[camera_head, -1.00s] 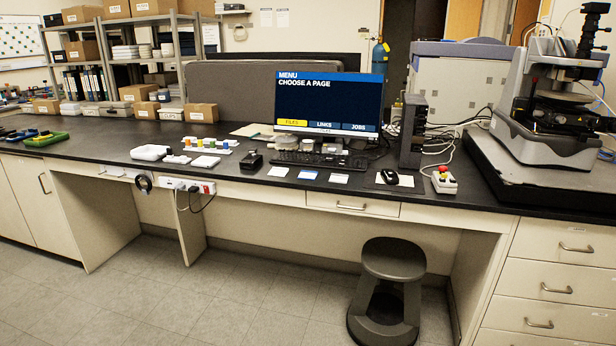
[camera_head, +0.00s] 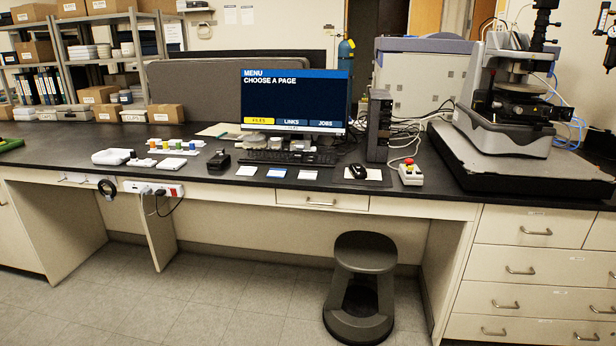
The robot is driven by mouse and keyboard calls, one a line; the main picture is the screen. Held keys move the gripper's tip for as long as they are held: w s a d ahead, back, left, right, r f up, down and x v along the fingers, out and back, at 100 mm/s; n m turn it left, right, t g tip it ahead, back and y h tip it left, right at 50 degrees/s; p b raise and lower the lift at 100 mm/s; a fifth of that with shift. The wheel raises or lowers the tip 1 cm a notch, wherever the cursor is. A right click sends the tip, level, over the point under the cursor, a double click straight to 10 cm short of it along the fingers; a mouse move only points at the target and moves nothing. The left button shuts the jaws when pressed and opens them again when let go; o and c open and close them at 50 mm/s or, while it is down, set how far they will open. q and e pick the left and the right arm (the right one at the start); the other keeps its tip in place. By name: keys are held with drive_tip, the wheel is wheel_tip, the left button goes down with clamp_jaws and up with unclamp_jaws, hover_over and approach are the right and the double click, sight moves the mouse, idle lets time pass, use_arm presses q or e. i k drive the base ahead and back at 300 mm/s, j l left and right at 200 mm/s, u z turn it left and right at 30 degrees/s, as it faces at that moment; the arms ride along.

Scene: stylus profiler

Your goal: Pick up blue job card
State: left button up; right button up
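Three small cards lie flat in a row on the black bench top in front of the keyboard. The left card (camera_head: 247,170) looks plain white. The middle card (camera_head: 277,172) shows some blue and seems to be the blue job card. The right card (camera_head: 308,175) is pale; its exact colour is too small to tell. Neither of my grippers is in view.
A monitor (camera_head: 294,103) and keyboard (camera_head: 289,157) stand behind the cards. A black stapler-like item (camera_head: 219,159) is to their left, a mouse (camera_head: 358,170) and a button box (camera_head: 410,173) to their right. A dark stool (camera_head: 361,287) stands on the floor before the bench.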

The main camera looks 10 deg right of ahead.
sight(279, 173)
drive_tip(key=u, duration=0.3)
drive_tip(key=i+l+u, duration=0.15)
drive_tip(key=u, duration=0.2)
drive_tip(key=i+l+u, duration=0.15)
drive_tip(key=l+u, duration=0.25)
drive_tip(key=i+l+u, duration=0.1)
drive_tip(key=l+u, duration=0.25)
drive_tip(key=j, duration=0.1)
